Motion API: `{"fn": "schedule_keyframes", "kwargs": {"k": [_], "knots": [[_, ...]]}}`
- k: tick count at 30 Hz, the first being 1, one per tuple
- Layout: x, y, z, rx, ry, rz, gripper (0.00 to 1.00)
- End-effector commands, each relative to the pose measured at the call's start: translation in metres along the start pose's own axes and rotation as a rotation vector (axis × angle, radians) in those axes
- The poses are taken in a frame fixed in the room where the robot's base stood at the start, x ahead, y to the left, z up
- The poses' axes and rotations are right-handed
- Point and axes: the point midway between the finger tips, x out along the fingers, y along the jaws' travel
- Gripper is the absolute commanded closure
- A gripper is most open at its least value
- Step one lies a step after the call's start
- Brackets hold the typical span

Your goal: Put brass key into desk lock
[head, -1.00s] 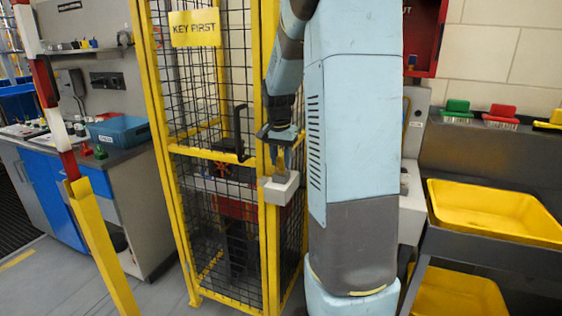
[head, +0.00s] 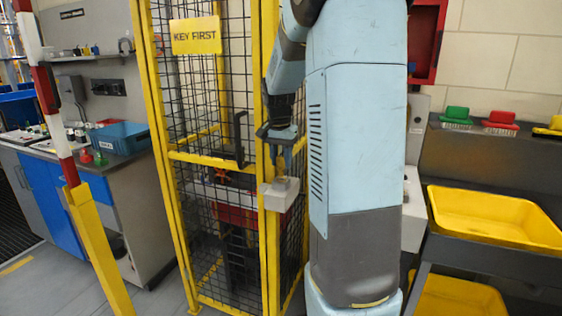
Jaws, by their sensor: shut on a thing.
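My gripper (head: 281,163) points down beside the yellow cage post, just above a small pale grey box (head: 280,198). The box looks like the lock, but no marking on it is readable. My gripper is shut on a small brass-coloured piece, apparently the brass key (head: 282,182), at the top of the box. The key is tiny and partly hidden by the fingers. I cannot tell whether it is inside the lock or only touching its top.
A mesh cage with yellow posts carries a "KEY FIRST" sign (head: 196,35) and a dark handle (head: 238,138). A red-and-white pole (head: 47,90) and a bench with a blue bin (head: 121,138) stand left. Yellow trays (head: 495,218) and brushes (head: 500,122) are right.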

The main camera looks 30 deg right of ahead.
Motion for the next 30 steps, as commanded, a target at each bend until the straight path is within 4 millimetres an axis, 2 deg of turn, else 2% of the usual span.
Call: {"fn": "schedule_keyframes", "kwargs": {"k": [14, 30], "knots": [[-0.004, 0.0, -0.001, 0.0, 0.001, -0.001, 0.94], [-0.037, 0.0, -0.005, 0.0, 0.002, -0.001, 0.94]]}}
